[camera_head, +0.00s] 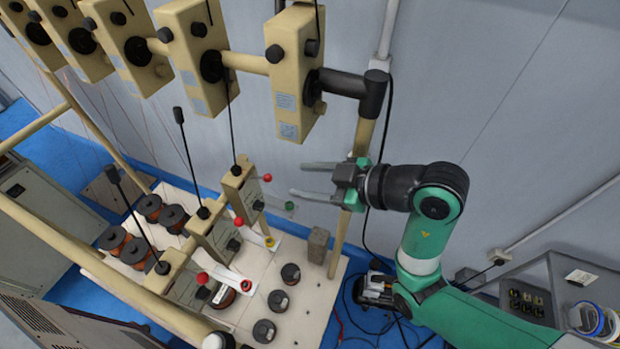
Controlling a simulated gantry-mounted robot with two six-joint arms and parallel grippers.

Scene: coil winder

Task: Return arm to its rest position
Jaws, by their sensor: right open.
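My right gripper (304,180) is open and empty, its two grey fingers pointing left. It is on the green and black right arm that comes in from the lower right. In the picture it appears just right of the coil winder's (240,182) tan upright with the red-knobbed lever, and below the row of tan tensioner boxes (293,72). The tan post (345,222) shows below the gripper's body. I cannot tell the exact distance from the gripper to the frame. My left gripper is not in view.
Copper-coloured spools with black tops (173,217) stand on the winder's pale base (310,300). Thin black rods (188,155) rise from the frame. A grey shelf (555,270) with rolls of tape (590,318) is at the right. Cables lie on the blue floor. Open wall space lies above the arm.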

